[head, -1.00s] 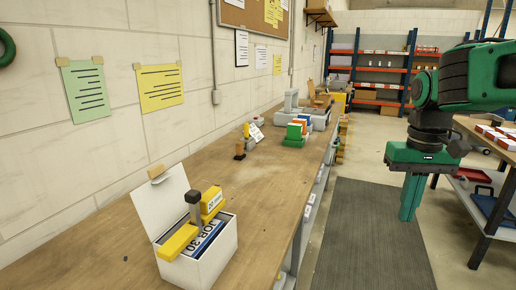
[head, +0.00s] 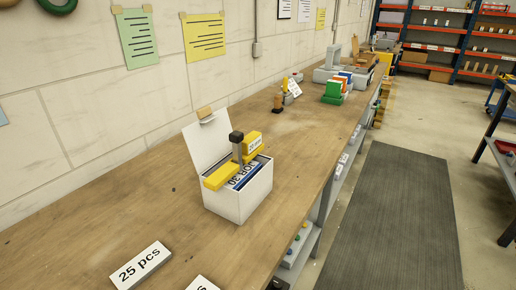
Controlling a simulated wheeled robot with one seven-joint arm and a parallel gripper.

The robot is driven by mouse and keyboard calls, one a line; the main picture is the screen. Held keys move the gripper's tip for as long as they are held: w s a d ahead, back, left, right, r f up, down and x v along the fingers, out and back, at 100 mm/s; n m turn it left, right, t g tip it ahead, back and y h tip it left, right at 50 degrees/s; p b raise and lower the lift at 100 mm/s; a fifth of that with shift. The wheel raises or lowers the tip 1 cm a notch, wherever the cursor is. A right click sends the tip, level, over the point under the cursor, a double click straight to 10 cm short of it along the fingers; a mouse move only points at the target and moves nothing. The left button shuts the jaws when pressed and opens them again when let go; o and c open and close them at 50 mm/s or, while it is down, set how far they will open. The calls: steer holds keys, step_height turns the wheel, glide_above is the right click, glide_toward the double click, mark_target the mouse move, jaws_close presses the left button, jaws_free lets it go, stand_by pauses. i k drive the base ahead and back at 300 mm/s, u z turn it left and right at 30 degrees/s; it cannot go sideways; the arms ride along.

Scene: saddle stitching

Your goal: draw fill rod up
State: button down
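A white open box (head: 232,204) stands on the wooden bench with its lid raised against the wall side. A grey upright rod with a dark square cap (head: 237,139) rises at the box, likely the fill rod. Its lower end is hidden among a yellow bar (head: 221,177) and a yellow labelled block (head: 252,142). Dark blue printed contents (head: 245,175) show inside the box. My gripper is outside this view, and nothing is seen touching the rod.
The bench (head: 130,215) runs away along the wall. A "25 pcs" sign (head: 141,266) lies at the near edge. Green, blue and orange items (head: 335,92) and a grey machine (head: 333,70) stand farther back. A dark mat (head: 395,220) covers clear floor at right.

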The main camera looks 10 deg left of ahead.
mark_target(236, 137)
steer(key=k, duration=0.85)
steer(key=z, duration=0.65)
steer(key=i, duration=1.45)
steer(key=u, duration=1.9)
